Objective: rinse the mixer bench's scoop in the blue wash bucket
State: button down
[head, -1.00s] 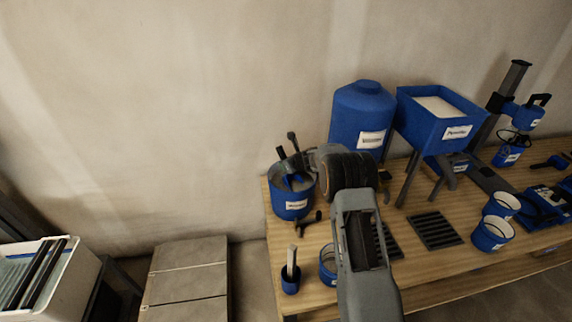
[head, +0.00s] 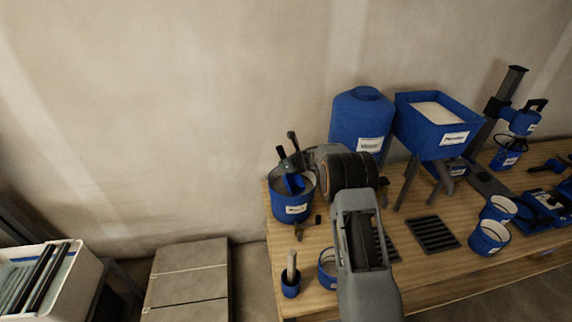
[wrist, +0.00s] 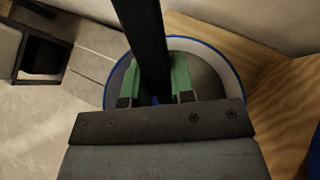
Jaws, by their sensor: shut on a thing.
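The blue wash bucket (head: 293,210) stands at the left end of the wooden bench, with a white label on its front. My gripper (wrist: 155,80) is over the bucket's mouth, its green finger pads closed on the dark handle of the scoop (wrist: 146,40). In the head view, the scoop's blue part (head: 293,184) shows inside the bucket's rim. Its lower end is hidden, so I cannot tell how deep it sits. The bucket's rim also shows around the fingers in the wrist view (wrist: 226,60).
A small blue cup with a stick (head: 290,283) and an open blue container (head: 327,270) stand at the bench's front left. A blue tank (head: 361,120) and a hopper (head: 437,125) stand behind. A dark grate (head: 433,234) and two blue cups (head: 490,238) lie right.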

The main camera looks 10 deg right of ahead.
jog(key=shift+r, duration=0.2)
notch_tip(320, 180, up, 11)
jog(key=p, duration=0.9)
jog(key=shift+f, duration=0.1)
dwell(0.4)
